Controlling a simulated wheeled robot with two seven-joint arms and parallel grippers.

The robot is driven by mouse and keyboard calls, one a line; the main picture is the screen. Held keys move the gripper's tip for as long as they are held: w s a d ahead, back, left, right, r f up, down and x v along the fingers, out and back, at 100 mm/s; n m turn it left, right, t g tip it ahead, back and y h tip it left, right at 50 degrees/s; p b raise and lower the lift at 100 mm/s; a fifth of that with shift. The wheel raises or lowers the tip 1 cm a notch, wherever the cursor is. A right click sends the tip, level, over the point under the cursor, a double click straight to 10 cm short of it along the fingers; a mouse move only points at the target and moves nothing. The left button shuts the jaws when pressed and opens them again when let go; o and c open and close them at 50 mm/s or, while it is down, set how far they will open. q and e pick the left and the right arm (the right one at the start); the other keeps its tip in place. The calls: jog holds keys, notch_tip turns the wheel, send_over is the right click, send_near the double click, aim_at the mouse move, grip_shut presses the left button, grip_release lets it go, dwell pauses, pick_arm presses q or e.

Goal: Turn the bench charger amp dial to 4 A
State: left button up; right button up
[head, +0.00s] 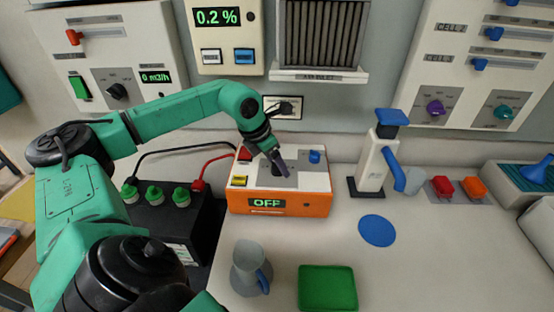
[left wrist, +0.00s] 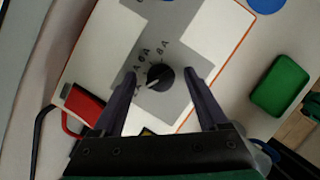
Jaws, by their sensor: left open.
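The bench charger (head: 278,201) is an orange box with a white top, and its display (head: 267,203) reads OFF. Its amp dial (left wrist: 159,77) is a round black knob on a grey panel with amp marks around it; 6 A and 8 A are legible. Its white pointer faces lower left, towards the small marks beside my left finger, which are hard to read. My left gripper (left wrist: 161,76) is open, with one finger on each side of the dial; contact cannot be told. In the head view the left gripper (head: 278,162) largely hides the dial. My right gripper is not in view.
A blue knob (head: 315,156), a yellow button (head: 239,181) and a red part (head: 245,155) sit on the charger top. Red and black cables run to a black battery (head: 160,222). A jug (head: 250,268), green tray (head: 327,287) and blue disc (head: 377,230) stand in front.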

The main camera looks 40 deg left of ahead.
pick_arm(q)
jog(key=shift+f, duration=0.2)
jog(key=shift+s, duration=0.1)
jog(key=shift+c, duration=0.9)
grip_shut()
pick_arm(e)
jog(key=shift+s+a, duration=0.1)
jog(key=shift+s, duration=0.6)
